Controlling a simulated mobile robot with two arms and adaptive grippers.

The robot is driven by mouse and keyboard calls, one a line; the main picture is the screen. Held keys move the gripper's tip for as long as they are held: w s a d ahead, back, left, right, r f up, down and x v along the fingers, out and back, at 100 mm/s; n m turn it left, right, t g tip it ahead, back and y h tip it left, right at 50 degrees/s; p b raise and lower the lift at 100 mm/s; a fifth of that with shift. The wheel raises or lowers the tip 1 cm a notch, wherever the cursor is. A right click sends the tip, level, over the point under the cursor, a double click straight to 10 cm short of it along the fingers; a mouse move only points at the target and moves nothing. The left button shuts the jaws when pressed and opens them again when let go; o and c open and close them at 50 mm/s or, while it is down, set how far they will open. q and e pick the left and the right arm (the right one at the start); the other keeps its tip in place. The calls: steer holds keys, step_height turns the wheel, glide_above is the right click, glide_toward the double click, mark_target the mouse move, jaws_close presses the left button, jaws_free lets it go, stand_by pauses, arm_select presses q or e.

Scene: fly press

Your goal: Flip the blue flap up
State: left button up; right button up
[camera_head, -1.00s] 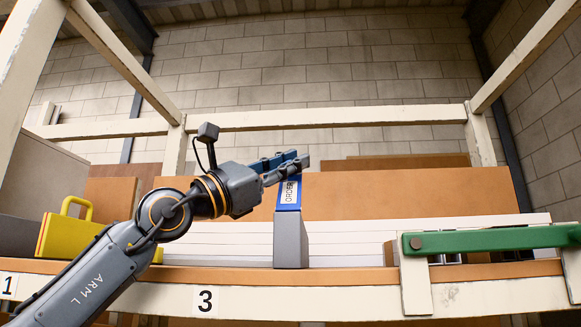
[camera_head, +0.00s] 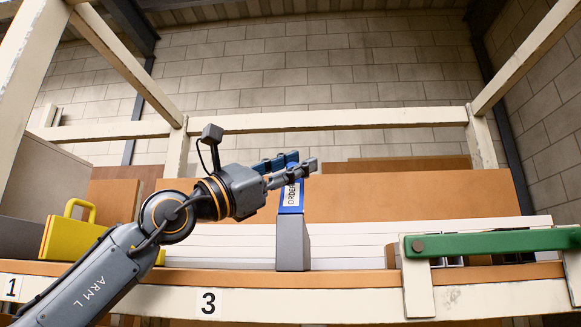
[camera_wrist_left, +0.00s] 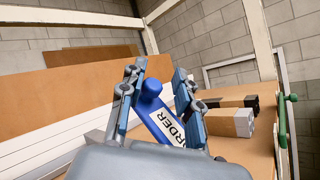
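The blue flap (camera_head: 291,195) carries a white label reading ORDER and sits at the top of a grey upright holder (camera_head: 292,245) on the shelf. In the left wrist view the flap (camera_wrist_left: 158,112) ends in a round blue knob. My left gripper (camera_head: 303,161) is at the flap's top end. In the left wrist view its two fingers (camera_wrist_left: 157,78) are apart, one on each side of the flap, with a gap on the right side. I cannot tell whether the left finger touches it. The flap's lower part is hidden by my gripper body in that view. My right gripper is not in view.
A yellow case (camera_head: 68,236) stands on the shelf at the left. A green bar (camera_head: 490,243) crosses the front right. White boards (camera_head: 380,240) and brown panels (camera_head: 420,197) are behind the holder. Cardboard boxes (camera_wrist_left: 230,122) show in the left wrist view.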

arm_select(q)
steer(key=shift+o, duration=0.2)
steer(key=shift+s+r, duration=0.2)
steer(key=shift+s, duration=0.2)
steer(key=shift+w+a, duration=0.1)
steer(key=shift+w, duration=0.1)
steer(key=shift+a+f, duration=0.2)
steer(key=v, duration=1.1)
steer(key=shift+s, duration=0.4)
steer(key=shift+f, duration=0.1)
